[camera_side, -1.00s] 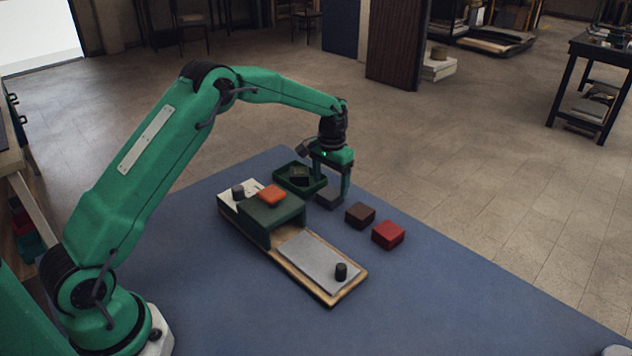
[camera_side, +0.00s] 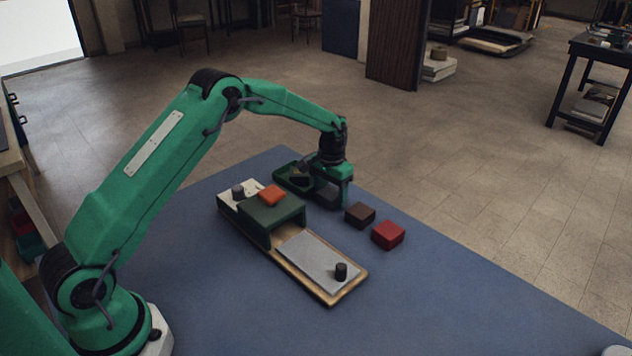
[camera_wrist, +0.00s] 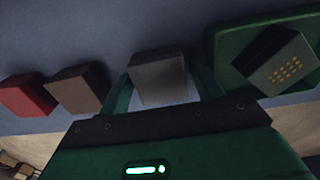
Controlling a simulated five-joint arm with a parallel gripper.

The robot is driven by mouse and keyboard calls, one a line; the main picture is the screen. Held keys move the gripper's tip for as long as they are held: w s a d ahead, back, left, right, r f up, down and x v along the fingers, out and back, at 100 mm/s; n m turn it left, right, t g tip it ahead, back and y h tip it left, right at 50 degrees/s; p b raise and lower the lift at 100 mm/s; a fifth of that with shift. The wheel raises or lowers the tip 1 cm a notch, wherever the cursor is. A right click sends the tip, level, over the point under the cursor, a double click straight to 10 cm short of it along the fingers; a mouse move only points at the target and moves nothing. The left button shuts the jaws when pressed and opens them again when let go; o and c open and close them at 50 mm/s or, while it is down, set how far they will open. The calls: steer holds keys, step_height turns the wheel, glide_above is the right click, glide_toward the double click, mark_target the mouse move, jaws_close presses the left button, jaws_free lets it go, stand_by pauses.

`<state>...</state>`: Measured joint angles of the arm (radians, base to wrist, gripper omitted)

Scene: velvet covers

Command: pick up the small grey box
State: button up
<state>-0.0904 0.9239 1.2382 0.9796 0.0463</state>
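The small grey box (camera_wrist: 158,80) lies on the blue surface between the two fingers of my gripper (camera_wrist: 163,88) in the wrist view. A narrow gap shows beside the right finger, so the fingers look open around the box. In the side view my gripper (camera_side: 334,197) is low, just beyond the board and beside the dark green tray. There the box is mostly hidden by the fingers.
The dark green tray (camera_wrist: 222,62) holds a dark box with orange dots (camera_wrist: 278,62), close to my right finger. A brown block (camera_side: 360,215) and a red block (camera_side: 388,235) lie to the right. A wooden board (camera_side: 325,298) carries a green cover (camera_side: 287,213) with an orange block (camera_side: 271,195).

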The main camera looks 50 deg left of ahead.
mark_target(331, 192)
steer(key=c, duration=0.7)
steer(key=shift+r, duration=0.1)
steer(key=shift+r, duration=0.4)
step_height(331, 192, up, 3)
steer(key=shift+r, duration=0.1)
steer(key=s+d+r, duration=0.1)
steer(key=d+r, duration=0.1)
steer(key=d, duration=0.1)
steer(key=s+d+r, duration=0.2)
steer(key=d, duration=0.2)
steer(key=s+d+r, duration=0.2)
steer(key=d+r, duration=0.1)
steer(key=shift+d, duration=0.25)
